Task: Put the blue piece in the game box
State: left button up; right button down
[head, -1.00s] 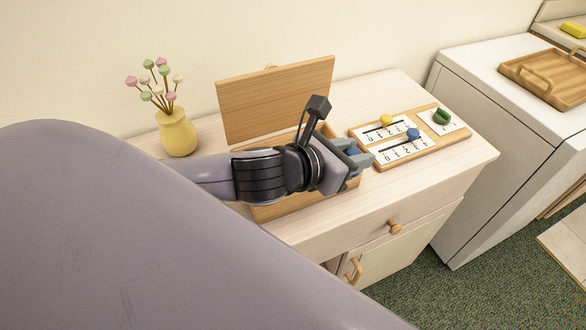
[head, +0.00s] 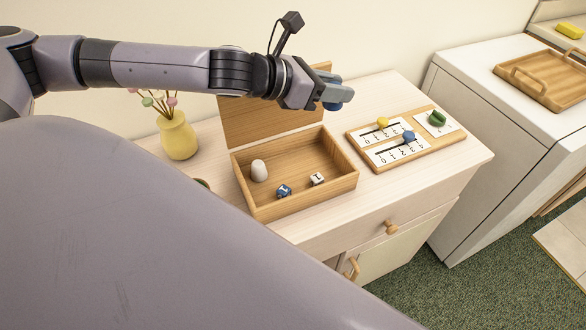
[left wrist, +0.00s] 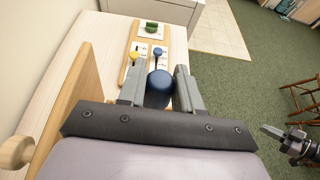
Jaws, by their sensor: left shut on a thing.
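The game box (head: 300,207) is an open wooden box on the cabinet top, its lid (head: 240,128) raised at the back. My left gripper (head: 338,94) is shut on the blue piece (head: 332,106), above and behind the box's right end. In the left wrist view the blue piece (left wrist: 159,88) is a dark blue rounded shape between the two fingers. A dark part, likely my right gripper (left wrist: 270,131), shows at the right edge there; its jaws are unclear.
A wooden scoring board (head: 412,152) lies right of the box with a yellow peg (head: 382,122), another blue peg (head: 408,136) and a green piece (head: 437,118). A yellow vase (head: 178,137) stands left. A wooden tray (head: 545,78) rests on the white appliance at right.

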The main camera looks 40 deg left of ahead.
pick_arm(q)
jog(key=shift+w+a+r, duration=0.2)
jog(key=shift+a+r, duration=0.35)
jog(key=shift+a, duration=0.2)
jog(key=shift+y, duration=0.3)
notch_tip(320, 180, down, 6)
jog(key=shift+r, duration=0.15)
jog(key=b, duration=0.5)
send_over(335, 153)
jog(key=s+a, duration=0.2)
jog(key=s, duration=0.2)
jog(key=f, duration=1)
jog(key=shift+w, duration=0.2)
jog(key=shift+a+f+b, duration=0.1)
jog(key=shift+f+b, duration=0.8)
jog(key=shift+f, duration=1.2)
jog(key=shift+f, duration=0.1)
jog(key=o, duration=1)
